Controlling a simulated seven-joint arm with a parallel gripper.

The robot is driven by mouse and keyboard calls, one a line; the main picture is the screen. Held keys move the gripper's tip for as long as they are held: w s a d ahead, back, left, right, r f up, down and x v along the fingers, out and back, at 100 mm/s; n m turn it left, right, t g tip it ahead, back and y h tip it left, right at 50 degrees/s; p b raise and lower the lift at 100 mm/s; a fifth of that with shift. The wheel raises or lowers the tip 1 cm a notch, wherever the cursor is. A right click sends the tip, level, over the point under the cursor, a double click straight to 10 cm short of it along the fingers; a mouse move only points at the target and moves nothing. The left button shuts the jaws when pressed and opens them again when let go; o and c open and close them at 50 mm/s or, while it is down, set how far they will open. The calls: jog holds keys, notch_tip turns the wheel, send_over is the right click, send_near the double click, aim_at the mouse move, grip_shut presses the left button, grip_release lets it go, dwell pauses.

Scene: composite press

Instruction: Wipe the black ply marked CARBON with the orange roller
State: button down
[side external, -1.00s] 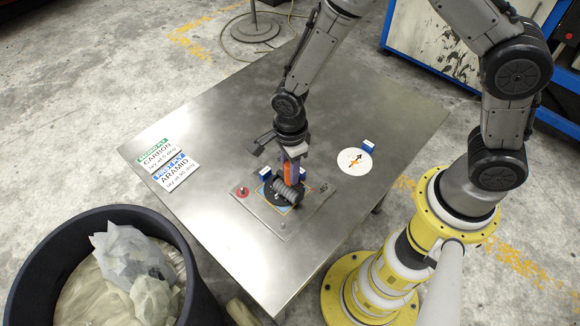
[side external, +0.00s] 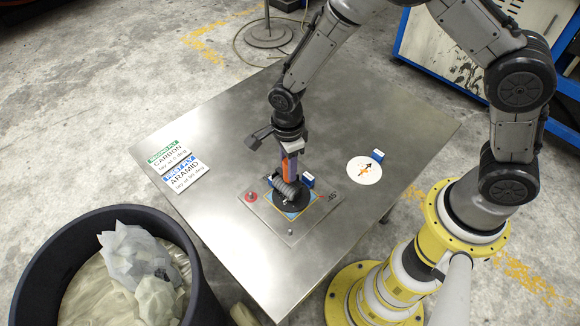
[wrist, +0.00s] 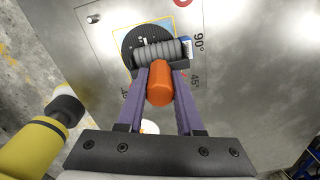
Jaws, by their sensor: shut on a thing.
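My gripper (wrist: 158,72) is shut on the orange handle (wrist: 159,86) of the roller. In the side view my gripper (side external: 290,160) points down over the fixture plate. The roller's grey ribbed cylinder (wrist: 160,51) lies across the round black ply (wrist: 146,36), apparently touching it. In the side view the cylinder (side external: 286,190) covers the back-left part of the black ply (side external: 294,204). A blue ply (wrist: 131,38) shows around the black one, inside a yellow outline. No CARBON lettering is readable on the black ply.
A metal plate (side external: 290,233) with a red knob (side external: 251,197) surrounds the plies. A white disc (side external: 364,171) with an arrow lies to the right. CARBON (side external: 169,157) and ARAMID (side external: 182,175) cards lie left. A black bin (side external: 48,250) stands front left. Much of the table is bare.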

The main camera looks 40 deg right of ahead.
jog(key=shift+s+f, duration=0.15)
jog(key=shift+s, duration=1.8)
notch_tip(320, 180, up, 7)
jog(key=shift+w, duration=0.1)
jog(key=c, duration=1.1)
grip_release()
grip_shut()
